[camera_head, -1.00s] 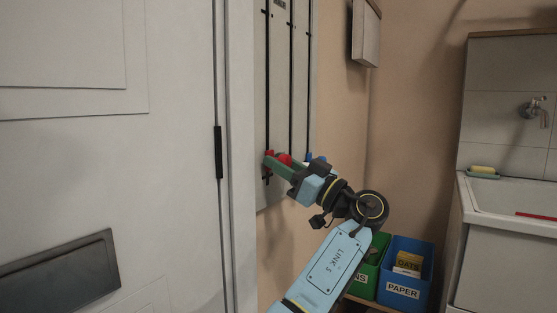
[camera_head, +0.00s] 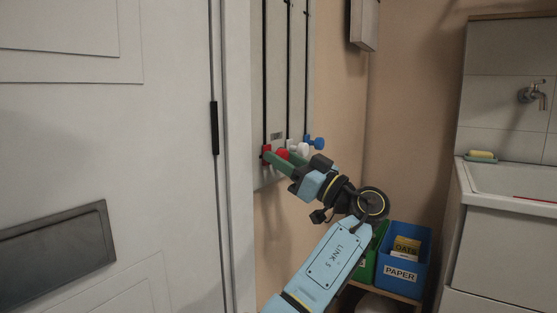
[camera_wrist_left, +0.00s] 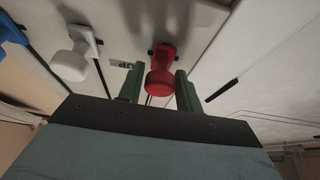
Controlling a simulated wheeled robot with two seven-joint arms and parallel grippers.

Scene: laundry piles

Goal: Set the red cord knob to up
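The red cord knob (camera_head: 282,155) is low on a pale wall panel (camera_head: 276,60), on the leftmost of several dark vertical cord lines. My left gripper (camera_head: 280,160) reaches it from the right with green fingers. In the left wrist view the red knob (camera_wrist_left: 160,80) sits between the two green fingers, which lie close on both sides and look shut on it. A small label (camera_wrist_left: 122,64) beside it appears to read UP, turned over. A white knob (camera_head: 302,149) and a blue knob (camera_head: 315,142) are to its right. My right gripper is out of view.
A white door (camera_head: 120,170) fills the left. A blue PAPER bin (camera_head: 403,285) and a green bin (camera_head: 368,262) stand below right. A sink (camera_head: 515,188) with a tap is at the far right. A wall box (camera_head: 364,25) hangs above.

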